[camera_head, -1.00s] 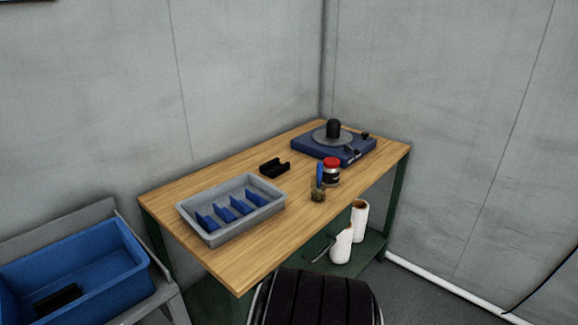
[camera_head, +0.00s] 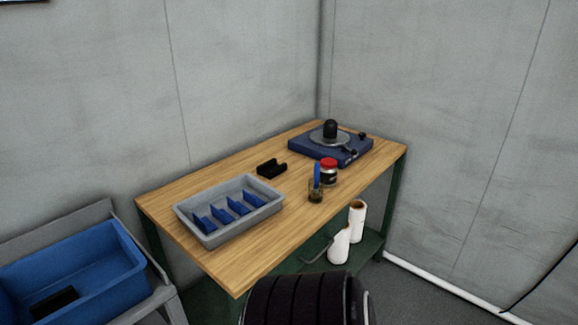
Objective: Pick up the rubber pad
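A black, flat-looking piece (camera_head: 54,302) lies in the blue bin at the lower left; it could be the rubber pad, but I cannot tell for sure. A small black notched block (camera_head: 271,168) sits on the wooden table, behind the grey tray. Neither of my grippers is in view.
The wooden table (camera_head: 235,272) carries a grey tray (camera_head: 213,239) with blue dividers, a cup with a blue-handled tool (camera_head: 316,190), a red-lidded jar (camera_head: 329,173) and a blue turntable-like device (camera_head: 315,148). The blue bin (camera_head: 105,278) stands left. White rolls (camera_head: 339,245) are below. A black ribbed shape (camera_head: 305,300) is in front.

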